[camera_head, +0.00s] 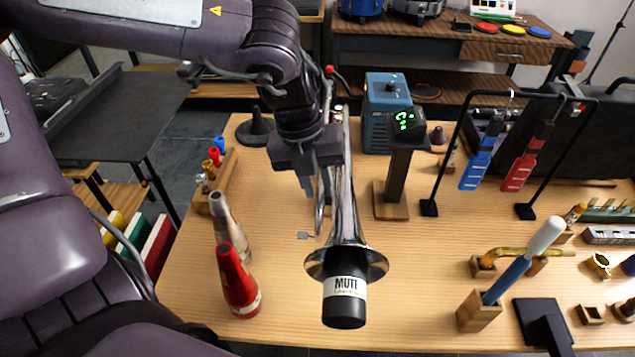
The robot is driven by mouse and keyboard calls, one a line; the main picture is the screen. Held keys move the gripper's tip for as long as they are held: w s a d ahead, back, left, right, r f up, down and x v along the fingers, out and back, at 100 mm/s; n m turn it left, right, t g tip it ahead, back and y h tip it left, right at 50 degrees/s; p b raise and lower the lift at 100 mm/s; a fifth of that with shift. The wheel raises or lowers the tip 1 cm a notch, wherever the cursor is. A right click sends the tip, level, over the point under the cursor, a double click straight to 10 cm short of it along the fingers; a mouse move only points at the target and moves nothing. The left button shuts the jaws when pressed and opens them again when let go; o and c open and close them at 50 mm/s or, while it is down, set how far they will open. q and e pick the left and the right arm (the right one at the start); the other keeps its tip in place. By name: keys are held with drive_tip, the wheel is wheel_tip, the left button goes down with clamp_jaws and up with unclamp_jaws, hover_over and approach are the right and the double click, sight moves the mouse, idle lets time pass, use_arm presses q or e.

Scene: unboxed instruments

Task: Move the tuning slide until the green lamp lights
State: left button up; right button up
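A silver trumpet (348,205) stands near the middle of the table with its bell towards me. A black mute labelled MUTE (344,305) sits in the bell. My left gripper (312,185) is pointed down just left of the trumpet's tubing, close to it or touching it; I cannot tell which. Its fingers are partly hidden, so their opening is unclear. I cannot make out the tuning slide apart from the other tubing behind the gripper. A tuner (408,121) with green glowing marks stands on a dark post right of the trumpet. My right gripper is not in view.
A red mute (238,283) and a silver mute (230,228) stand left. A blue box (378,128) is behind. A black rack (452,150) holds blue and red instruments. A blue-and-white stick (522,262) leans in a wooden holder.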

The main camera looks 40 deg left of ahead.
use_arm(q)
wheel_tip(320, 180, up, 7)
drive_tip(key=a, duration=0.1)
drive_tip(key=shift+s+r, duration=0.2)
drive_tip(key=shift+s, duration=0.2)
drive_tip(key=shift+a, duration=0.1)
